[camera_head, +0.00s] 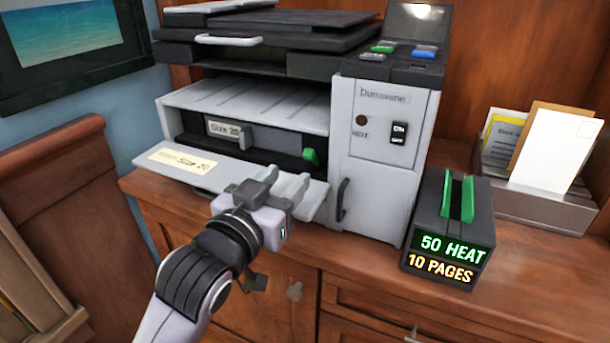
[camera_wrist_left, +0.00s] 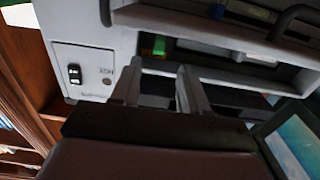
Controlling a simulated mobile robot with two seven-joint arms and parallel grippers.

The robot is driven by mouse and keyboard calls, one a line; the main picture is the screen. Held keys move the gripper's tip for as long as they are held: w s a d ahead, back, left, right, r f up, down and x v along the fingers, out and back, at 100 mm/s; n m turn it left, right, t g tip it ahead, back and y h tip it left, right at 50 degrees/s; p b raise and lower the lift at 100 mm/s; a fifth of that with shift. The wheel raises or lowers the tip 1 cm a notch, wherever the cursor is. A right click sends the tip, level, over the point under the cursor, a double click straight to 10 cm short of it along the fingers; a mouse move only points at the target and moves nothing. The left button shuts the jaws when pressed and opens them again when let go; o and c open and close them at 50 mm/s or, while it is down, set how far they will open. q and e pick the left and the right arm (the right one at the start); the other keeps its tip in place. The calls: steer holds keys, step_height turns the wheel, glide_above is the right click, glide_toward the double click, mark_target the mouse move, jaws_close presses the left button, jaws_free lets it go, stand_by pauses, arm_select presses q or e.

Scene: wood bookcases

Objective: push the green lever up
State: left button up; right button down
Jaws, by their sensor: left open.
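The green lever (camera_head: 310,156) is a small tab inside the open front of the grey printer (camera_head: 385,190), at the right end of the dark slot above the lowered front tray (camera_head: 235,172). It also shows in the left wrist view (camera_wrist_left: 159,46), just beyond and between the fingertips. My left gripper (camera_head: 286,177) is open and empty, in front of the printer over the tray's right part. Its fingers point at the opening, short of the lever, with a visible gap. They also show in the left wrist view (camera_wrist_left: 156,74). My right gripper is in neither view.
The printer's side panel with a black switch (camera_head: 398,134) and a dark handle (camera_head: 342,200) is right of the opening. A black box (camera_head: 425,220) with upright green bars and lit text stands farther right. A letter holder (camera_head: 540,207) is beside it.

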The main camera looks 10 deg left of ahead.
mark_target(306, 158)
arm_select(q)
steer(key=shift+w+d, duration=0.1)
steer(key=shift+w, duration=0.15)
steer(key=x, duration=0.4)
steer(key=shift+w, duration=0.15)
steer(key=shift+b+x, duration=0.35)
steer(key=shift+x, duration=0.7)
steer(key=shift+c, duration=0.3)
